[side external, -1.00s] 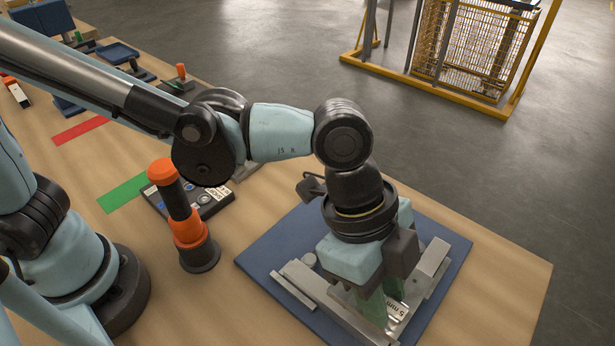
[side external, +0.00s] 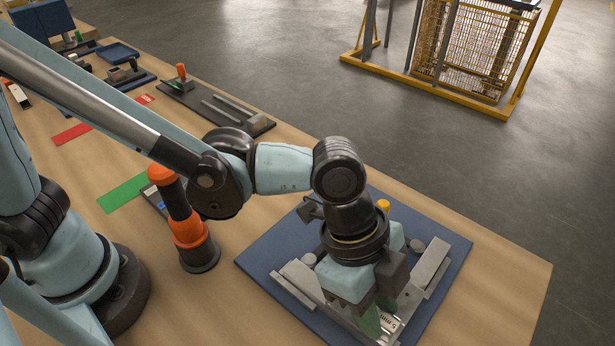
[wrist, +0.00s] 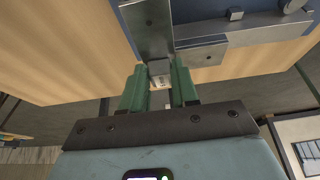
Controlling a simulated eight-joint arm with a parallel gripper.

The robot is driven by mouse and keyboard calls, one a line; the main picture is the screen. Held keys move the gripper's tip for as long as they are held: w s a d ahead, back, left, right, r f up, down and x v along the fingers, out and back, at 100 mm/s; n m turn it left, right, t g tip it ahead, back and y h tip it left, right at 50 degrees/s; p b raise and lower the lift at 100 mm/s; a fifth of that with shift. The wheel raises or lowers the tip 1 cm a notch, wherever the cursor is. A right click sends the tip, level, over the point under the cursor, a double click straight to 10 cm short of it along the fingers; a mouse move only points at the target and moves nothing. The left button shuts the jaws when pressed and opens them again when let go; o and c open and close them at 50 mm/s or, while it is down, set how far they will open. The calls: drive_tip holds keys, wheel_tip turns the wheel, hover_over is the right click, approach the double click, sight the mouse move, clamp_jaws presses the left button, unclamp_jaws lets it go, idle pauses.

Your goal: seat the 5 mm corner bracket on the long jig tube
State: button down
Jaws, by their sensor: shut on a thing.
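My gripper (side external: 379,313) points down over the blue board, its green fingers shut on the metal corner bracket (side external: 389,323), which bears a white label reading 5 mm. In the wrist view the fingers close on both sides of the small labelled part (wrist: 159,82). Metal bars of the jig (side external: 432,265) lie on the board beside and below the gripper. In the wrist view a wide metal piece (wrist: 148,28) and a bar (wrist: 203,55) meet near the bracket. Which bar is the long tube, and whether the bracket touches it, I cannot tell; the fingers hide the contact.
The blue board (side external: 262,250) lies near the table's right edge. An orange-and-black post (side external: 188,232) stands left of it. A dark tray (side external: 182,92) with two grey rods lies farther back. Green (side external: 122,194) and red (side external: 72,134) patches mark the table.

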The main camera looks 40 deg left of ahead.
drive_tip(key=shift+f, duration=0.8)
idle(0.9)
drive_tip(key=c, duration=0.8)
unclamp_jaws()
drive_tip(key=shift+o, duration=0.6)
drive_tip(key=o, duration=0.5)
drive_tip(key=shift+r, duration=0.1)
drive_tip(key=shift+r, duration=3.4)
